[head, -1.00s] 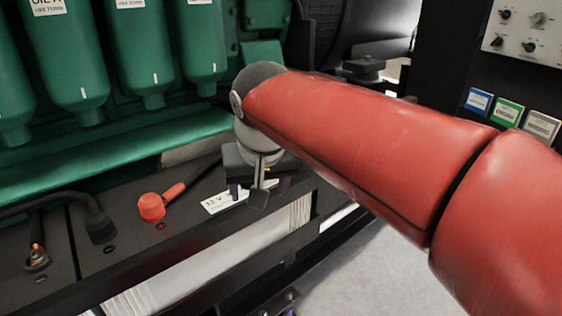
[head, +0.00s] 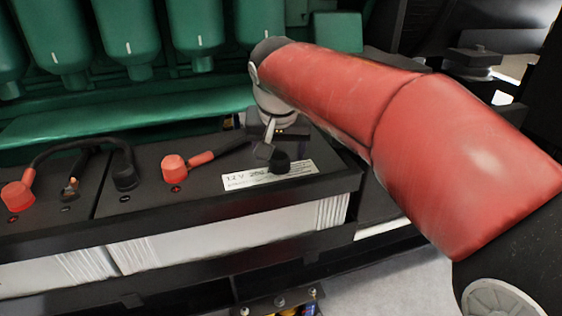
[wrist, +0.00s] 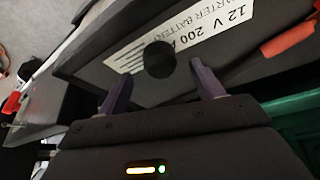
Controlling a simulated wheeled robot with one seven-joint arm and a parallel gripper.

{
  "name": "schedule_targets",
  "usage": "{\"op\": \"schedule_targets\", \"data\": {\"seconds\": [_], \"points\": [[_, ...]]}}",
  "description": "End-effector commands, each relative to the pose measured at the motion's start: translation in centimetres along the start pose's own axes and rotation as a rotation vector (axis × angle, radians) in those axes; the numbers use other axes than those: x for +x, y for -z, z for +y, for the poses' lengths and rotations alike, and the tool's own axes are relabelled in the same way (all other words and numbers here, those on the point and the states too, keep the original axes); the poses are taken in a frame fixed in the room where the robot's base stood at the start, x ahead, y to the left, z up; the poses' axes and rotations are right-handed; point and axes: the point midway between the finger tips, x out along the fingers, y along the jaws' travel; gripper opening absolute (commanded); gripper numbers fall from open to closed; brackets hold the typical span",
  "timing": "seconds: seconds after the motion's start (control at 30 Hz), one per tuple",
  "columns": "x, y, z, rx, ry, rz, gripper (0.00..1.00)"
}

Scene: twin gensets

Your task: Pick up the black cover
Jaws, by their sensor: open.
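The black cover (head: 280,162) is a small round cap lying on the battery top, over part of the white 12 V label (head: 250,180). In the wrist view the cover (wrist: 158,60) shows as a dark disc at the label's edge, just beyond and between my two purple-grey fingertips. My gripper (wrist: 161,80) is open and empty, with its fingers apart on either side of the cover's line. In the head view my gripper (head: 265,150) is right behind the cover, partly hidden by my arm. I cannot tell the exact gap.
A red terminal cap (head: 174,167) with a red lead sits left of the label. A black cable end (head: 124,177), a bare lug (head: 71,187) and another red cap (head: 18,195) lie farther left. Green engine parts (head: 130,125) stand behind; a black frame rail (head: 210,215) runs in front.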

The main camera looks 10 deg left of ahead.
Motion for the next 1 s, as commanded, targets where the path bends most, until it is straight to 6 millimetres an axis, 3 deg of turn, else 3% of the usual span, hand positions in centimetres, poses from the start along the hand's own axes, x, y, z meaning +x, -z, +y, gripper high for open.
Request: {"op": "schedule_targets", "data": {"seconds": [0.2, 0.47, 0.83, 1.0], "points": [[2.8, -0.1, -0.1, 0.0, -0.001, -0.002, 0.67], [3.0, -0.1, -0.1, 0.0, 0.0, -0.001, 0.67], [3.0, -0.1, -0.1, 0.0, 0.0, 0.0, 0.2], [3.0, -0.1, -0.1, 0.0, 0.0, 0.0, 0.2]]}}
